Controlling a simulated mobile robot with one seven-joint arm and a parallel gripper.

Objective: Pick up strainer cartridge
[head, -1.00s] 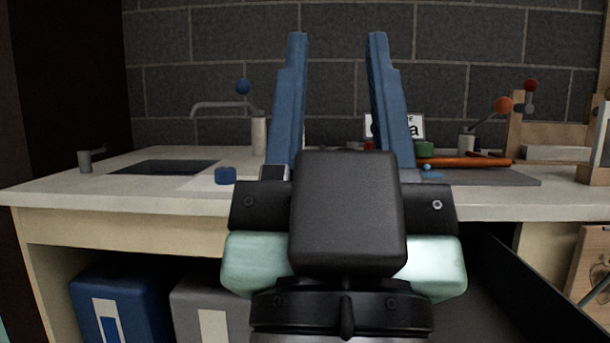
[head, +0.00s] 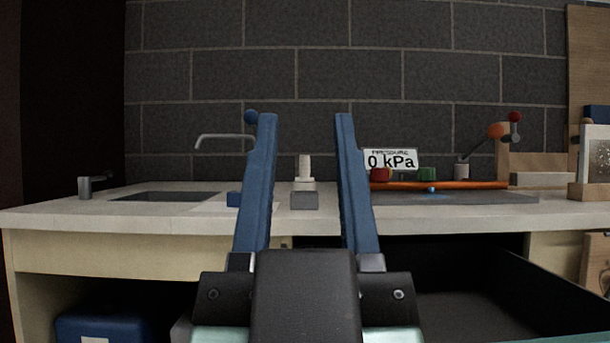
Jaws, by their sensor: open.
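My gripper (head: 305,117) is open and empty, its two blue fingers pointing up and away in front of the counter. Between the fingers, farther back on the counter, a pale stepped upright piece (head: 304,170) stands behind or on a small grey block (head: 304,200). The pale piece may be the strainer cartridge; I cannot tell for sure. No finger appears to touch it.
The counter (head: 60,215) has a sink (head: 165,196) with a faucet (head: 222,137) at left. At right are an orange bar (head: 450,185), red and green knobs, and a "0 kPa" sign (head: 390,160). An open dark drawer (head: 480,290) juts out below right.

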